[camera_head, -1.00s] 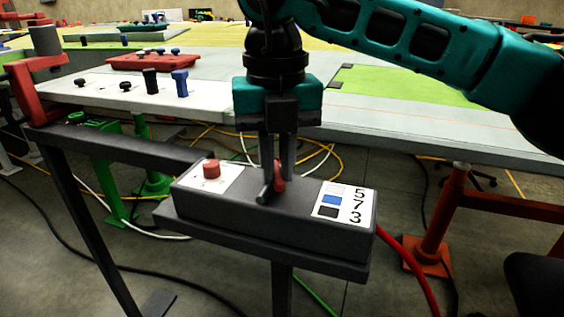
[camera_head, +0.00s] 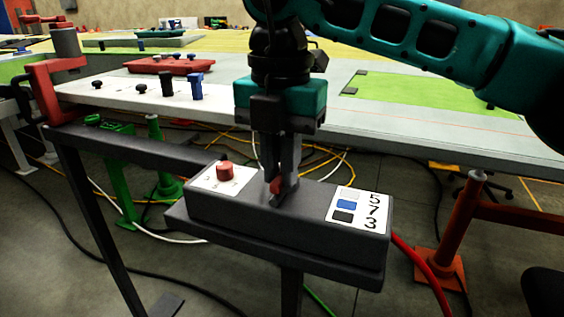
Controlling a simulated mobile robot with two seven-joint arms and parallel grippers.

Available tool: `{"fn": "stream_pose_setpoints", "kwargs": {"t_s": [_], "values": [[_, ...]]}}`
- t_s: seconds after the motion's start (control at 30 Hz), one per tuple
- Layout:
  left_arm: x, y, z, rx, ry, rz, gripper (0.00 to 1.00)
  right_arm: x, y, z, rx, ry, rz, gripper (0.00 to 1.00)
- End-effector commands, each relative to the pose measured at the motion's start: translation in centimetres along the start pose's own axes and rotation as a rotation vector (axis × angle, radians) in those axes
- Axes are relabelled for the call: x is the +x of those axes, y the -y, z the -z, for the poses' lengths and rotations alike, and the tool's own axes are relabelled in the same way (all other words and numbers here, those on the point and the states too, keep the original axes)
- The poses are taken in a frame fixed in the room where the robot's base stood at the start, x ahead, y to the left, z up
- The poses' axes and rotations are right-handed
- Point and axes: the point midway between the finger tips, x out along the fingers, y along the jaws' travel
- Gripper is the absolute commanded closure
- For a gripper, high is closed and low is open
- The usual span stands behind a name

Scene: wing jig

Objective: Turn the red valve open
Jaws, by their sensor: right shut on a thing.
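The red valve (camera_head: 276,186) is a small red handle on top of a dark grey box (camera_head: 300,250). It is mostly hidden by my right gripper (camera_head: 279,190), which comes straight down from above with its fingers around it. The right gripper is shut on the red valve. My left gripper is not in the head view.
A red round button (camera_head: 224,171) on a white plate sits left of the valve on the box. A label (camera_head: 357,208) with 5, 7, 3 and colour squares is on the right. Behind is a long table (camera_head: 420,135) with a red clamp (camera_head: 52,90) at its left end.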

Motion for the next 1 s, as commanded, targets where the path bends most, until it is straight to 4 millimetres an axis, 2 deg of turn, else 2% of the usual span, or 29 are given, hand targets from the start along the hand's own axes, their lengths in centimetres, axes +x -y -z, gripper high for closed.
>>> {"fn": "stream_pose_setpoints", "kwargs": {"t_s": [0.3,0.33,0.6,0.87,1.0], "values": [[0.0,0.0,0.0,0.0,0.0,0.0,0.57,-0.1,0.0,-0.1,0.008,0.003,-0.003,1.0],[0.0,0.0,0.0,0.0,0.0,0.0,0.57,-0.1,0.0,-0.1,0.008,0.003,-0.003,0.84],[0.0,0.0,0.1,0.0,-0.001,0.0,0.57,-0.1,0.0,-0.1,0.005,0.001,-0.002,0.6],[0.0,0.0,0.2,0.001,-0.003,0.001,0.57,-0.2,0.0,0.0,0.003,0.001,-0.001,0.6],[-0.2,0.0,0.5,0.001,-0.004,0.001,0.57,-1.8,-0.1,-0.1,0.005,0.002,-0.004,0.6]]}}
